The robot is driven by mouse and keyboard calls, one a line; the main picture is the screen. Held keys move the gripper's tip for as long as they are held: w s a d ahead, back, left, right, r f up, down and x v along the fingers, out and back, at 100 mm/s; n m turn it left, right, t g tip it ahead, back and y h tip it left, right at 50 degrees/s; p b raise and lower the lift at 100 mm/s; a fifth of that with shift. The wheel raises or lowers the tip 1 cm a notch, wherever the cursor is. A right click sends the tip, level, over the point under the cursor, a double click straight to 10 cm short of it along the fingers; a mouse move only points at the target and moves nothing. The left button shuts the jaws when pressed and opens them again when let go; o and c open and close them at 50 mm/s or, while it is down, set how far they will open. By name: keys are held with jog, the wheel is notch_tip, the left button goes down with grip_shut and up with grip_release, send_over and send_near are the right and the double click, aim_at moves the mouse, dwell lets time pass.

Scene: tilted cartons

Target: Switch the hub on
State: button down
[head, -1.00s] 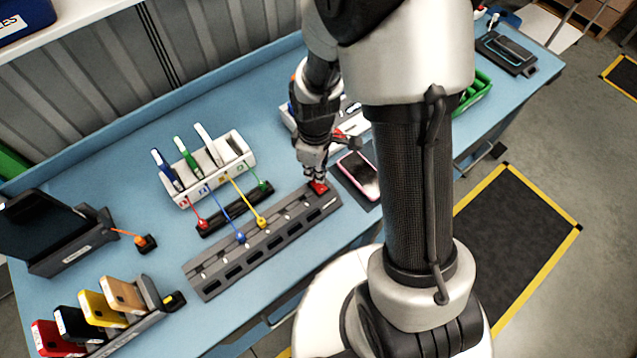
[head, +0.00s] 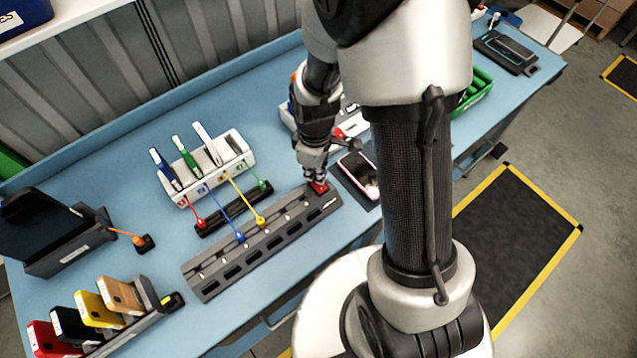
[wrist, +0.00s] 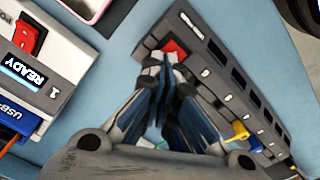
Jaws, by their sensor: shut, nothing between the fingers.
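The hub (head: 262,243) is a long dark grey strip on the blue table, with a row of sockets and a red switch (head: 320,187) at its right end. My gripper (head: 317,180) points down over that end, shut and empty. In the wrist view the closed fingertips (wrist: 163,62) are right at the red switch (wrist: 175,48), covering part of it. I cannot tell whether they touch it or which way it is set. Blue and yellow plugs sit at the hub (wrist: 265,115).
A white device (wrist: 35,75) marked READY with its own red switch stands beside the hub. A pink-edged phone (head: 358,173) lies close to the right. A white rack (head: 212,165), a smaller dark strip (head: 235,210) and a phone stand (head: 130,320) are to the left.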

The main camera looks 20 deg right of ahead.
jog(key=shift+f+b, duration=0.4)
jog(key=shift+f, duration=0.15)
jog(key=shift+r+p, duration=2.8)
jog(key=shift+r, duration=0.75)
